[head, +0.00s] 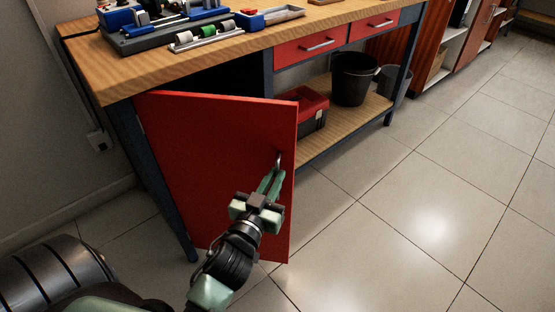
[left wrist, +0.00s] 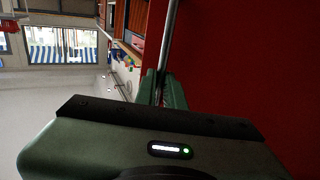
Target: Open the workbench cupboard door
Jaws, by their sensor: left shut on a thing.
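The red cupboard door (head: 215,160) of the workbench stands partly open in the head view, swung outward from its left edge. A dark gap shows above it under the bench top. My left gripper (head: 272,178) is at the door's right side, shut on the metal handle (head: 279,159). In the left wrist view the handle (left wrist: 168,40) is a thin metal bar running up from between the fingers (left wrist: 165,90), and the red door (left wrist: 240,70) fills the right side. The cupboard's inside is mostly hidden behind the door. My right gripper is not in view.
The wooden bench top (head: 180,58) carries a blue vise and tool trays. Red drawers (head: 310,46), a red toolbox (head: 311,108) and a black bucket (head: 353,78) are right of the cupboard. The tiled floor (head: 400,220) to the right is clear.

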